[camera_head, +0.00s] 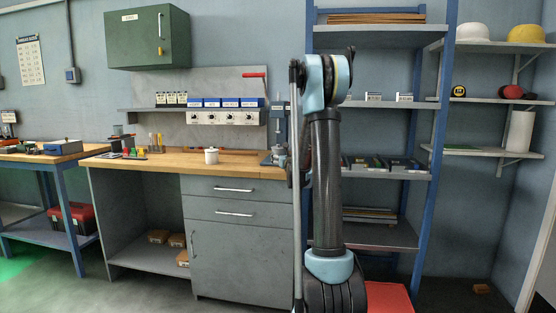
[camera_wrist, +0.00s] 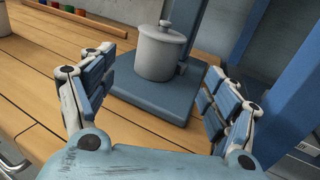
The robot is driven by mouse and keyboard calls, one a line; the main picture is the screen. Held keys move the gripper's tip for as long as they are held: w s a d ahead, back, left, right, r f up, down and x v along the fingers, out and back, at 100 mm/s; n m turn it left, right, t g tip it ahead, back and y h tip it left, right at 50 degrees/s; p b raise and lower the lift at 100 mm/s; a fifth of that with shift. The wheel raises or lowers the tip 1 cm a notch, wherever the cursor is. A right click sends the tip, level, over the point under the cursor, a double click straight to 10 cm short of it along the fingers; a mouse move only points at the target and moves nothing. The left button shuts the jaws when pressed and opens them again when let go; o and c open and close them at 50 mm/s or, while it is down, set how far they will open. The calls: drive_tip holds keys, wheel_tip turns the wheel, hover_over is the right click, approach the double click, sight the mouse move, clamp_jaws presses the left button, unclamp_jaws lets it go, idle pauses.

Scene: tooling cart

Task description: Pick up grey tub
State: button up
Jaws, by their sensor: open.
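The grey tub (camera_wrist: 158,54) is a short round pot with a lid and knob. It stands upright on the blue base plate (camera_wrist: 150,97) of a bench stand, on the wooden worktop. In the head view the tub (camera_head: 280,151) is small, just left of my arm. My gripper (camera_wrist: 163,62) is open and empty in the wrist view, one finger on each side of the tub in the picture. The tub appears beyond the fingers, and I see no contact. In the head view my gripper is mostly hidden by my arm.
The stand's blue column (camera_wrist: 205,32) rises right behind the tub. A second pale pot (camera_head: 211,156) stands on the worktop (camera_head: 180,161) to the left. Coloured items (camera_wrist: 75,10) stand farther back. A blue-framed shelf rack (camera_head: 428,150) is at right. Worktop between the pots is clear.

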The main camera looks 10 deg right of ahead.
sight(280, 153)
drive_tip(key=w, duration=1)
drive_tip(key=shift+a+f, duration=0.15)
drive_tip(key=shift+a, duration=0.25)
drive_tip(key=c, duration=1.2)
